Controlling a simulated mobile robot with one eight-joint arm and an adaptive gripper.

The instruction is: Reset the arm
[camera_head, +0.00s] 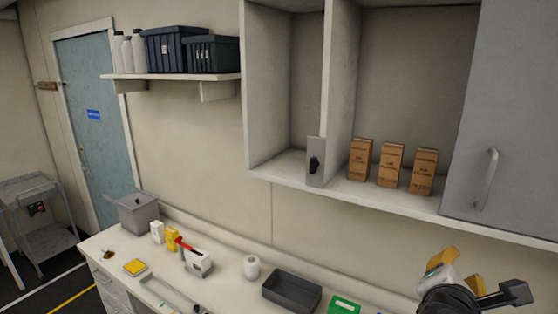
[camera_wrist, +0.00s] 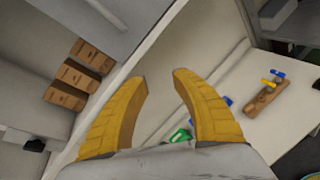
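My gripper (camera_wrist: 160,77) shows in the wrist view as two yellow curved fingers with a clear gap between the tips. It is open and nothing is between the fingers. In the head view my gripper (camera_head: 456,272) is at the lower right, raised over the right part of the counter and below the wall cabinet. Its fingers are partly hidden there by my dark wrist.
The wall cabinet (camera_head: 300,178) holds three brown boxes (camera_head: 391,166); its grey door (camera_head: 512,110) is close above my arm. The counter (camera_head: 225,290) carries a dark tray (camera_head: 291,293), a white roll (camera_head: 252,267), a green item (camera_head: 344,304) and a grey bin (camera_head: 137,213).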

